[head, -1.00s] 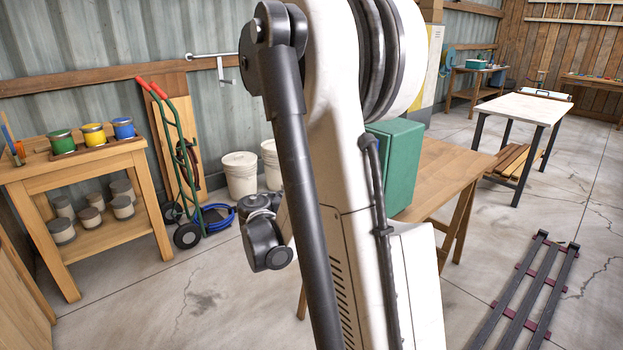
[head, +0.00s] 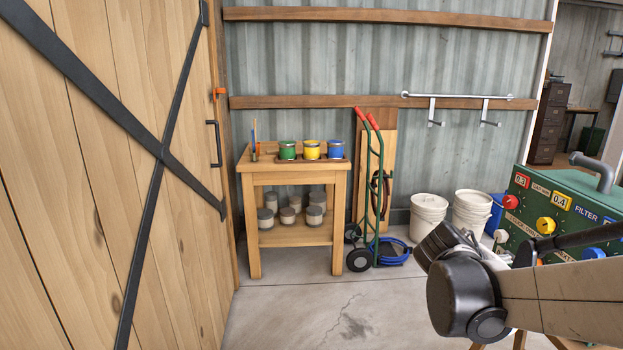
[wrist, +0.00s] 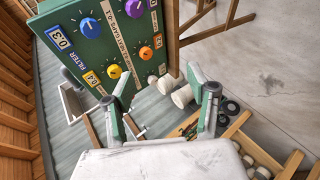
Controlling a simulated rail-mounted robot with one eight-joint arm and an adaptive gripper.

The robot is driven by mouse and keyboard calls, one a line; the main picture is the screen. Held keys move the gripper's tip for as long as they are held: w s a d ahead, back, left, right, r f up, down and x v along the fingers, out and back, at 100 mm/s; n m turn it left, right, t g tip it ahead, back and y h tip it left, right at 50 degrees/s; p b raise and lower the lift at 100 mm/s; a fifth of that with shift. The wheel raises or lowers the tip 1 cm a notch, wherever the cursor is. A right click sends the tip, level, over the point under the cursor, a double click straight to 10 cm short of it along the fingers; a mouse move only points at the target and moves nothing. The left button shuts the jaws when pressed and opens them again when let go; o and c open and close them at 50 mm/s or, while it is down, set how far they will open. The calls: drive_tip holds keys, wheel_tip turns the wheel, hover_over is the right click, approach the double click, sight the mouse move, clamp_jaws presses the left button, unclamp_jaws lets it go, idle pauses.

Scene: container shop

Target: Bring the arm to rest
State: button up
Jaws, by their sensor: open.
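My gripper (wrist: 155,88) is open in the wrist view, its two fingers apart with nothing between them. In the head view my arm reaches in from the lower right; I cannot make out the fingers clearly there. A green control box (head: 530,215) with red, yellow and blue knobs stands behind my arm at the right. It also shows tilted in the wrist view (wrist: 122,22), beyond the left finger. I cannot tell the gap between finger and box.
A wooden stand (head: 294,173) holds green, yellow and blue paint pots. A green hand truck (head: 377,190) and white buckets (head: 428,217) stand along the wall. A wooden door (head: 110,190) fills the left. Concrete floor (head: 290,315) before the stand is clear.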

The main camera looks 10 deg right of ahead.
drive_tip(key=s+a+t+y, duration=0.1)
drive_tip(key=s+a+y, duration=0.2)
drive_tip(key=a, duration=0.6)
drive_tip(key=s+a+f+m+t+y, duration=0.1)
drive_tip(key=s+a+y, duration=0.2)
drive_tip(key=a, duration=0.6)
drive_tip(key=s+a+t+y, duration=0.2)
drive_tip(key=a+y, duration=0.3)
drive_tip(key=a, duration=0.4)
drive_tip(key=shift+s+f, duration=0.35)
drive_tip(key=shift+s, duration=0.55)
